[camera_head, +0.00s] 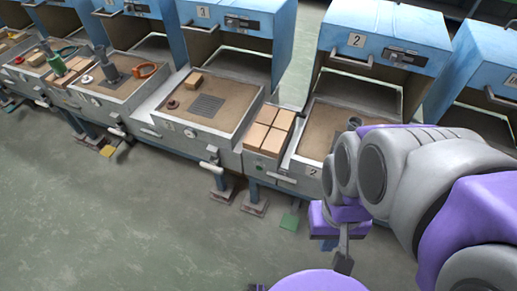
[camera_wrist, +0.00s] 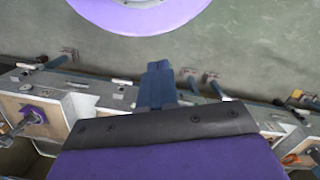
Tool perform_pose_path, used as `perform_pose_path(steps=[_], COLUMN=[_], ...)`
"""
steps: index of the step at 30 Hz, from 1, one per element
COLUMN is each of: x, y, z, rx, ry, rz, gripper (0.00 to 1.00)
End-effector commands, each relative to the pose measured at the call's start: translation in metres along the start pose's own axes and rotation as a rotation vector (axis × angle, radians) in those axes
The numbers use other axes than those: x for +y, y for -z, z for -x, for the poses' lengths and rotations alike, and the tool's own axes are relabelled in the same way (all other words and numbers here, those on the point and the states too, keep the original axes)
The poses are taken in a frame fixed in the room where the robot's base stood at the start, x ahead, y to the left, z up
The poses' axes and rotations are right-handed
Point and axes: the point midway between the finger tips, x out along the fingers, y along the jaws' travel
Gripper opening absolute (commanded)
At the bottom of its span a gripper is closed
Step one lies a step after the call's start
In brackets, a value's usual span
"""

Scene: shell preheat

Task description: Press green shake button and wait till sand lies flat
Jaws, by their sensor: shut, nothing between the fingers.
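My gripper (camera_head: 343,262) points down in front of station 2, its fingers together and empty. In the wrist view its dark blue fingers (camera_wrist: 157,84) show close together. A green pedal (camera_head: 290,217) lies near the floor below the front of station 2, to the left of my gripper and apart from it. I cannot tell whether it is the shake button. Station 2's sand tray (camera_head: 293,158) holds brown sand (camera_head: 325,118) and a grey cylindrical part (camera_head: 354,123), partly hidden by my arm. The sand looks mostly level where visible.
Brown blocks (camera_head: 269,131) stand between station 2 and the left-hand sand tray (camera_head: 226,137), which holds a dark grate and a small block. Grey pedals (camera_head: 255,203) stick out low at the front. More stations continue left. The green-grey floor (camera_head: 120,220) in front is clear.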

Motion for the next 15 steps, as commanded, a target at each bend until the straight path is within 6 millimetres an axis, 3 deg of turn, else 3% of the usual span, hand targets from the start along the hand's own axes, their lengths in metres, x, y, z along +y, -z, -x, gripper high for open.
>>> perform_pose_path(steps=[9,15], x=[-0.005,-0.039], y=[0.133,0.22], z=[-0.039,-0.075], rx=[0.162,0.283], ry=[0.045,0.068], rz=[0.042,0.06], gripper=[0.0,0.0])
